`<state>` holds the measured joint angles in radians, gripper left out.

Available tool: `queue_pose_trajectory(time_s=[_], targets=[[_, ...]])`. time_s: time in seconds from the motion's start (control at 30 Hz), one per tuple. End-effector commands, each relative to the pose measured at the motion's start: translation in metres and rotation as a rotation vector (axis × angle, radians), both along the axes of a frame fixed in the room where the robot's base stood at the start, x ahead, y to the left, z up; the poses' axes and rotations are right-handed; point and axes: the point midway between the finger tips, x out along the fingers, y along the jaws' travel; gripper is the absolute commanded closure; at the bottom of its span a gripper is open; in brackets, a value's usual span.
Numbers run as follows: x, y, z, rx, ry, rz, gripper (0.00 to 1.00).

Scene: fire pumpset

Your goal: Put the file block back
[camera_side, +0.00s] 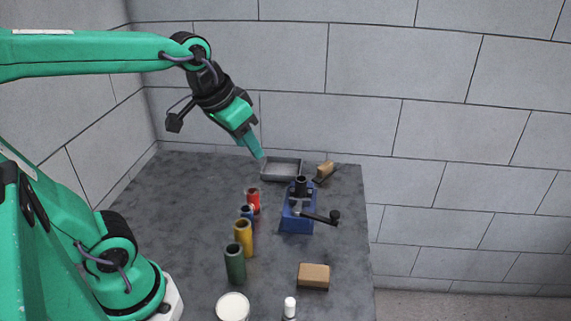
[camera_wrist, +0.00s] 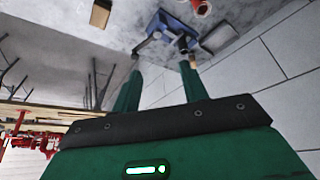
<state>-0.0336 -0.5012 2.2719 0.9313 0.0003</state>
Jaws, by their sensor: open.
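Two pieces could be the file block, and I cannot tell for certain which. One is a small tan block on a dark base (camera_side: 325,170) at the back right of the table, beside the grey tray (camera_side: 281,177); its tan part also shows by the right fingertip in the wrist view (camera_wrist: 193,64). The other is a larger plain tan block (camera_side: 314,275) at the front right, also in the wrist view (camera_wrist: 100,14). My gripper (camera_side: 260,155) is open and empty, pointing down above the table's back part, left of the small block. Its two fingers (camera_wrist: 160,78) are spread apart.
A blue vise (camera_side: 297,212) with a black handle stands in the middle right. Red, blue, yellow and green cylinders (camera_side: 244,238) stand in a row left of it. A white round container (camera_side: 233,307) and a small white-capped bottle (camera_side: 289,308) are at the front. The left table area is clear.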

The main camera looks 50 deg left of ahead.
Motion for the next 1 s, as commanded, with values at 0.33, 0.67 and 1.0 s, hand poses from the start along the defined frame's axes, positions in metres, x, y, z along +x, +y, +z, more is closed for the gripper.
queue_pose_trajectory(time_s=[0.33,0.67,1.0], targets=[[-0.056,-0.009,-0.027,0.0,-0.048,-0.03,0.56],[-0.063,-0.01,-0.032,0.001,-0.052,-0.034,0.56],[-0.062,-0.01,-0.032,0.001,-0.052,-0.034,0.56]])
